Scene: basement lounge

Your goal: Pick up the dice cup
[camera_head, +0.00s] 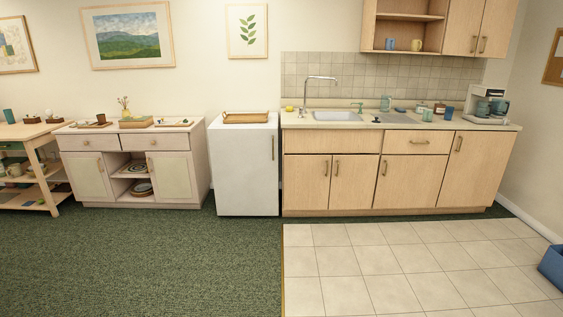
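I cannot pick out the dice cup for certain at this distance. A dark teal cup-shaped thing (8,116) stands on the wooden table at the far left. A light teal cup (427,115) and a blue cup (448,113) stand on the kitchen counter to the right of the sink. A blue mug (389,44) and a yellowish mug (416,45) stand in the open wall cabinet. No dice show clearly. My gripper is not in view.
A wooden table (35,131), a pale sideboard (135,197), a white fridge (247,170) with a tray (246,117) on top, and a kitchen counter (335,125) line the wall. A blue bin (553,262) is at the right edge. The green carpet (140,260) and tiled floor are clear.

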